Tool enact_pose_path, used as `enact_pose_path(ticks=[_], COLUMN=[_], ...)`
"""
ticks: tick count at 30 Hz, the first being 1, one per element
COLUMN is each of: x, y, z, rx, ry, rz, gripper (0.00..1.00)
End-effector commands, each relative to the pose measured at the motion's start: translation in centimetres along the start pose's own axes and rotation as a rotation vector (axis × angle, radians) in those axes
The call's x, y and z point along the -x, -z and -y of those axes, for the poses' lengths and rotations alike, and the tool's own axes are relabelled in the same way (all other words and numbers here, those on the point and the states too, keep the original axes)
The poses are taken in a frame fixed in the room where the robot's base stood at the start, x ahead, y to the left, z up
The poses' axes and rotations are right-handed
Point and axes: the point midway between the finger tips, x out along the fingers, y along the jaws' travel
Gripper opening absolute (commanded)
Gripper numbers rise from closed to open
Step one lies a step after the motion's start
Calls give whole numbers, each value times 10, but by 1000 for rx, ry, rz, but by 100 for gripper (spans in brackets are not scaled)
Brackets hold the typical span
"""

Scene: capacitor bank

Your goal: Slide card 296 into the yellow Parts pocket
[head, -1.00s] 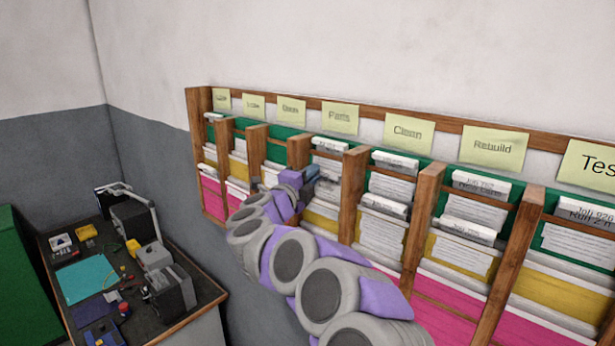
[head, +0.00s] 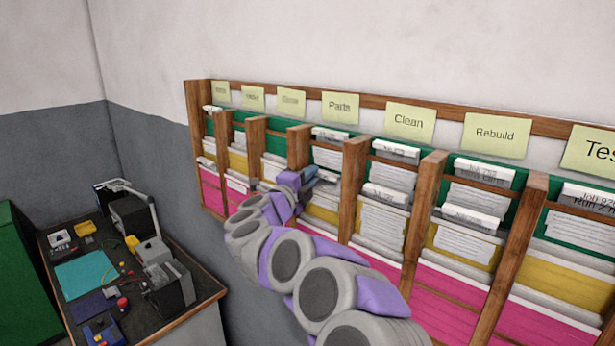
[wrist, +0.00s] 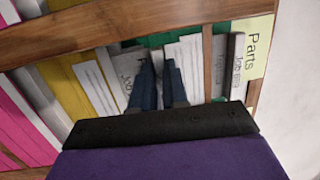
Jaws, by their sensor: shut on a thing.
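The Parts column of the wall rack carries a pale "Parts" label (head: 340,107), also seen in the wrist view (wrist: 257,47). Its yellow pocket (head: 322,214) is below my gripper in the head view. The yellow also shows at left in the wrist view (wrist: 66,88). My gripper (wrist: 164,72) is in front of this column, its dark blue fingers close together and shut on a card (wrist: 128,68) with printing starting "Job". The number is unreadable. The fingers hide part of the card, and I cannot tell how deep its lower edge is in the pocket.
Wooden dividers (head: 352,190) stand on both sides of the column. A green pocket with a white card (head: 327,157) lies above. Pink pockets (head: 378,262) run below. Neighbouring columns hold cards too. A cluttered workbench (head: 205,285) stands at the lower left.

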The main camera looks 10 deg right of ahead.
Motion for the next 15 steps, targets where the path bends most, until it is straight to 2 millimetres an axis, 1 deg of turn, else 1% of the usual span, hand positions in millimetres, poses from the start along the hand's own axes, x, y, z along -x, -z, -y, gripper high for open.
enact_pose_path(ticks=[1, 9, 15], x=[-1, 0, 0], y=[1, 1, 1], z=[-4, -14, -16], rx=[0, 0, -1], ry=[-1, -2, -1], rz=[-2, -3, -3], gripper=[0, 0, 0])
